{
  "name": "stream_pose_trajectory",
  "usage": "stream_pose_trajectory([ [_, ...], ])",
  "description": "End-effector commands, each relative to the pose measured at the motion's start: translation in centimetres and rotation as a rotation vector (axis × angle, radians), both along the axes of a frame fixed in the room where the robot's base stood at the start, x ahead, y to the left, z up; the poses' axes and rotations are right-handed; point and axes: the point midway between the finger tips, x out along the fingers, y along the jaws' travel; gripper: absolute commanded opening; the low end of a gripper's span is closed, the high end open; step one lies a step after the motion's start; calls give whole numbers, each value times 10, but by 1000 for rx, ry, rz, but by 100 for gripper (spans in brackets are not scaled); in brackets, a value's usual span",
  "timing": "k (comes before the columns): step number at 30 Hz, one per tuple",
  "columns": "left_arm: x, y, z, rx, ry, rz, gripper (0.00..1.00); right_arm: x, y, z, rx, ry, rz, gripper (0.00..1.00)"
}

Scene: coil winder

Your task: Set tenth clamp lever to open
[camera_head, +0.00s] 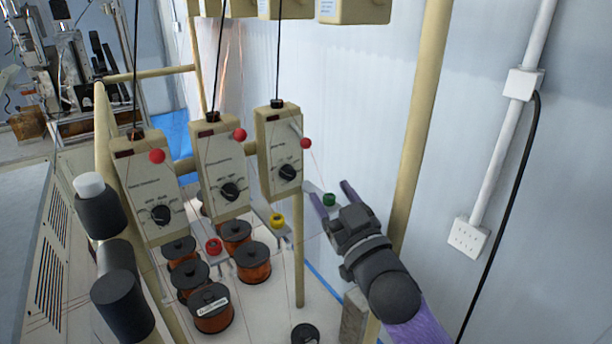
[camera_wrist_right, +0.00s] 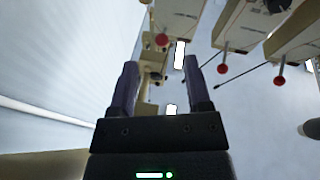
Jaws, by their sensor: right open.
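Three beige tensioner boxes hang in a row in the head view, each with a dark dial and a red ball-ended lever. The levers' balls are the left one (camera_head: 157,156), the middle one (camera_head: 239,134) and the right one (camera_head: 306,143). I cannot tell which lever is the tenth. My right gripper (camera_head: 330,190) is open, below and right of the right box (camera_head: 279,152). A small green piece (camera_head: 329,199) shows between its fingers, apparently not gripped. In the right wrist view the open fingers (camera_wrist_right: 161,78) point toward a red ball (camera_wrist_right: 162,40). My left gripper is not in view.
A beige post (camera_head: 420,110) stands right of my right gripper, before the wall. Several copper wire spools (camera_head: 213,308) stand below the boxes.

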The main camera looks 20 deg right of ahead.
Motion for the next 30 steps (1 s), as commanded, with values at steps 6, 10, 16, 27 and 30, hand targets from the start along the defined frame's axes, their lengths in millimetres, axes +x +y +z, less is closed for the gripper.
stream_pose_trajectory([
  [6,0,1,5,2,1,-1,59,18,1,30,-18,-103,38,63],
  [10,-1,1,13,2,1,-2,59,46,3,42,-17,-102,37,63],
  [16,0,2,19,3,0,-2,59,80,6,54,-17,-98,38,63],
  [27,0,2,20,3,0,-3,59,94,7,57,-17,-95,38,63],
  [30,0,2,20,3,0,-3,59,94,7,57,-17,-95,38,53],
])
